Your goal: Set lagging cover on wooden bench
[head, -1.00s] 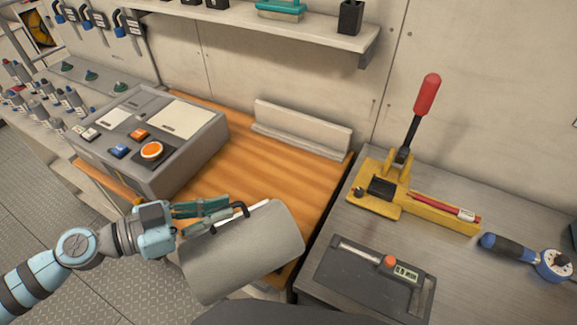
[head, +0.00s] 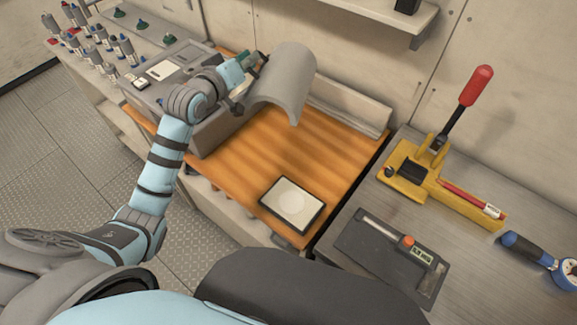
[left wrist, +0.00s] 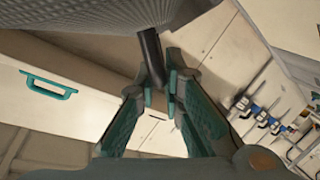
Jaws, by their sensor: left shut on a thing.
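The lagging cover (head: 285,82) is a grey curved half-shell. My left gripper (head: 252,66) is shut on its dark handle and holds it above the back part of the wooden bench (head: 308,150). In the left wrist view the fingers (left wrist: 158,85) close around the dark handle (left wrist: 152,58), with the cover's textured grey surface (left wrist: 90,15) along the top. Whether the cover touches anything behind it cannot be told. My right gripper is not in view.
A grey control box (head: 165,75) stands on the bench's left part. A framed pale plate (head: 292,200) lies near its front right. A grey rail (head: 350,108) runs along the back. A yellow lever press (head: 440,185) and a dark gauge (head: 390,250) sit on the right-hand counter. The middle wood is clear.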

